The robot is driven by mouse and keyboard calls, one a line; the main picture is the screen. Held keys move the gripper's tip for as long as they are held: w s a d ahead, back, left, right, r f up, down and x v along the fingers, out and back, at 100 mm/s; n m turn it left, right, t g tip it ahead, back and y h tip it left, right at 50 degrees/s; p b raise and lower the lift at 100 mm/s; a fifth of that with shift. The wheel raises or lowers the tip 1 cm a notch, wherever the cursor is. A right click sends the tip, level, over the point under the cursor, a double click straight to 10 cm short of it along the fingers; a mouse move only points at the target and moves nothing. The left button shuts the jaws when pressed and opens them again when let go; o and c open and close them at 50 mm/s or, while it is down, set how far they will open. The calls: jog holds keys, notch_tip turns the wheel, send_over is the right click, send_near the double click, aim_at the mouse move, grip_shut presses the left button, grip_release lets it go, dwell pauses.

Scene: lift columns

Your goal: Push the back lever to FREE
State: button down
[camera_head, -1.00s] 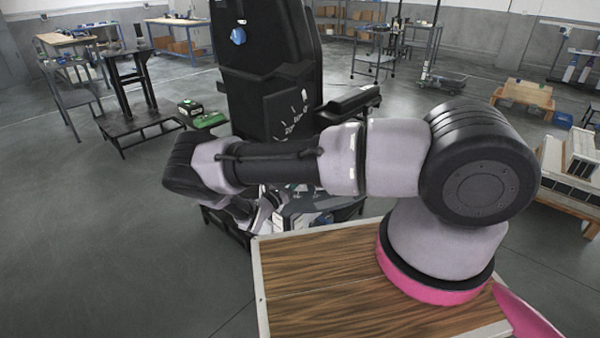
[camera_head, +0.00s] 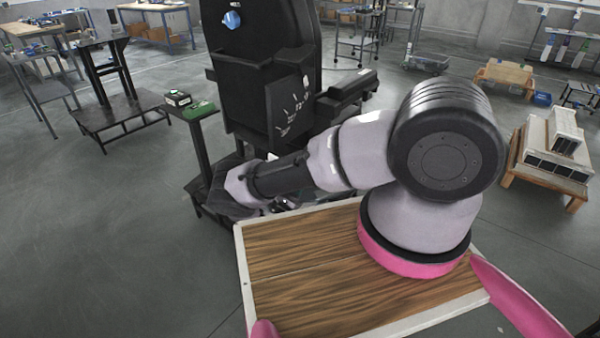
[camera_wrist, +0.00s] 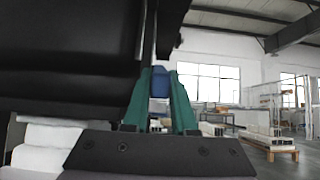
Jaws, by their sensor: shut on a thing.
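The black column unit (camera_head: 262,70) stands just in front of me, with a round blue knob (camera_head: 232,19) high on it. A panel with white dial marks (camera_head: 290,108) is on its side, with a small white knob (camera_head: 306,82) above the marks. In the wrist view my gripper (camera_wrist: 160,85) has its green fingers shut on a blue handle (camera_wrist: 158,88). A grey bar rises behind the handle beside a large black body (camera_wrist: 70,60). In the head view my arm hides the fingers, and I cannot read which lever this is.
A green-topped stand (camera_head: 195,111) is close on the unit's left. A black frame table (camera_head: 112,95) is further left. A low wooden table with white blocks (camera_head: 550,160) is at the right. The floor at the left (camera_head: 90,230) is clear.

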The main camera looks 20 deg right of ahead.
jog(key=shift+f, duration=0.1)
dwell(0.3)
jog(key=c, duration=0.7)
grip_release()
